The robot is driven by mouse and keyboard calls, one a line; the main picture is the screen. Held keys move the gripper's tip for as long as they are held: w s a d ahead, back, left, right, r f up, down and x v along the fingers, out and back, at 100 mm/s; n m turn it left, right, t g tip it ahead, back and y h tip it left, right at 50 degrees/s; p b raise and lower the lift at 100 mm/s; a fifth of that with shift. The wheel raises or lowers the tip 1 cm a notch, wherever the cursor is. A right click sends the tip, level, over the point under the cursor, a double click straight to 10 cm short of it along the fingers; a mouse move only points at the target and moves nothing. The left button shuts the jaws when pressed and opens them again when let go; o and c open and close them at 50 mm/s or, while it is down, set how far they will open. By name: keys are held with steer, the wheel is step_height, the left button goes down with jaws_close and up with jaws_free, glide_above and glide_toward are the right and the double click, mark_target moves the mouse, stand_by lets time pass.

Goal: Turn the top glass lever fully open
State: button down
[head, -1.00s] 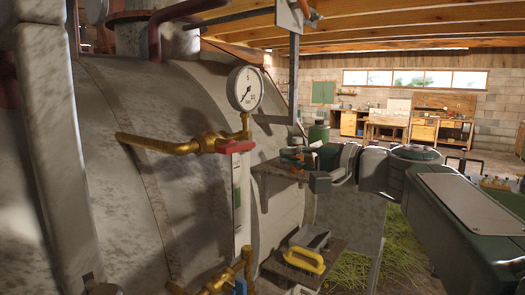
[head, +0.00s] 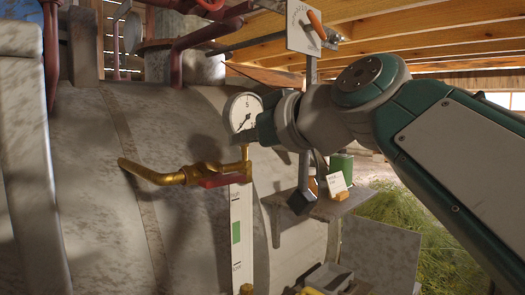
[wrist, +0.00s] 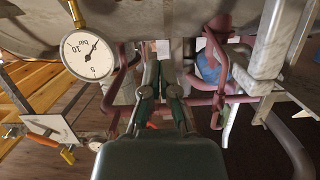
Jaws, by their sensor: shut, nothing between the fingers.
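The red top glass lever (head: 221,181) sits on a brass valve (head: 190,173) above the sight-glass scale plate and points right, roughly level. A brass pipe runs left from the valve. My gripper (head: 258,134) is up and to the right of the lever, apart from it, and overlaps the lower edge of the pressure gauge (head: 241,112). In the wrist view my gripper (wrist: 159,72) is shut and empty. The gauge there (wrist: 87,55) appears upside down to its left. I cannot make out the red lever in the wrist view.
The scale plate (head: 236,235) with a green band hangs below the valve. The large grey still body (head: 110,220) fills the left. A shelf (head: 325,207) with a small card stands right. A white plate with an orange handle (head: 315,18) is above. Dark red pipes (head: 207,32) cross the top.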

mark_target(208, 178)
steer(key=w+a+f, duration=0.2)
steer(key=a+f, duration=0.1)
steer(key=w+a+f, duration=0.3)
steer(key=shift+w, duration=0.1)
steer(key=shift+d, duration=0.7)
steer(key=shift+a+f+n, duration=0.3)
steer(key=shift+a+f, duration=0.15)
steer(key=shift+f, duration=0.15)
